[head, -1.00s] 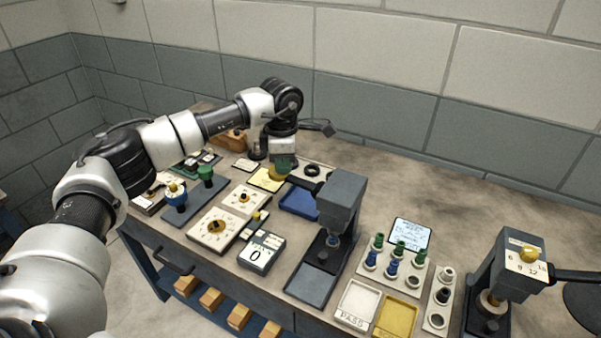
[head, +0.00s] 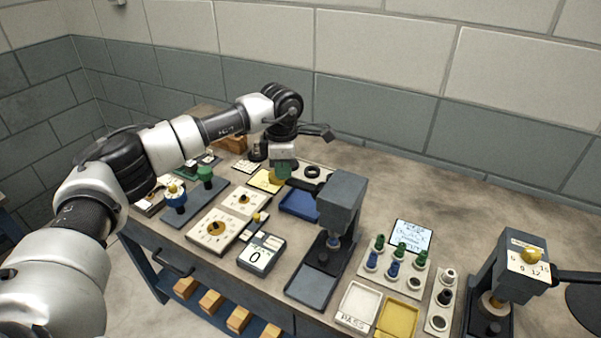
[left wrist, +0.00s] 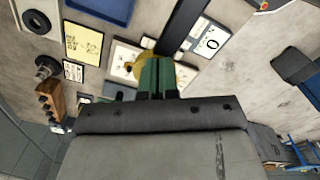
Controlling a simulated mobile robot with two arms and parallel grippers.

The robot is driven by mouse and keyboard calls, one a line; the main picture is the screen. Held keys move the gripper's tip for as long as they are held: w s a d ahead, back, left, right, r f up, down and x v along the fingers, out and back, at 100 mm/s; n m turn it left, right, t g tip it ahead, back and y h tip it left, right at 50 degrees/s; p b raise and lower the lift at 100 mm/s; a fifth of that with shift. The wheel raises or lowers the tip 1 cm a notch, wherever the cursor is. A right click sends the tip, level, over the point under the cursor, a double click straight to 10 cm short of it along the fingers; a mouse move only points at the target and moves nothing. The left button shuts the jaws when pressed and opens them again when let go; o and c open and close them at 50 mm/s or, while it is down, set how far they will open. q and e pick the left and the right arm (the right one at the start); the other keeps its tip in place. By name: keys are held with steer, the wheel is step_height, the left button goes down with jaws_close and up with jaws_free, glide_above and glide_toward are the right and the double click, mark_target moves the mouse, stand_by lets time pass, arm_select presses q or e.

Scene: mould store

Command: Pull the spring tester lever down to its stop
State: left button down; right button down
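A grey upright tester (head: 342,195) stands mid-bench. Its dark lever (head: 303,184) sticks out to the left and looks roughly level. The lever's yellow knob (left wrist: 127,64) shows in the left wrist view, partly hidden behind my fingers. My left gripper (head: 282,173) has green fingers at the knob end of the lever. In the left wrist view the fingers (left wrist: 156,76) are close together in front of the wider knob, not around it. I cannot tell for sure whether they touch it. My right gripper is not in view.
A second grey device with a numbered scale (head: 526,262) and its own lever stands at the right. Between them are a rack of green and blue pieces (head: 398,283), a PASS tray (head: 341,318) and a yellow tray (head: 397,319). A blue tray (head: 298,204) lies near the lever.

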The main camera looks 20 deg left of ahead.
arm_select(q)
steer(key=shift+d+f, duration=0.1)
steer(key=shift+f, duration=0.2)
steer(key=shift+f+b, duration=0.4)
steer(key=shift+f, duration=0.2)
steer(key=shift+f+b, duration=0.4)
steer(key=shift+s, duration=0.1)
steer(key=shift+s+f, duration=0.1)
steer(key=shift+f, duration=0.05)
stand_by(0.6)
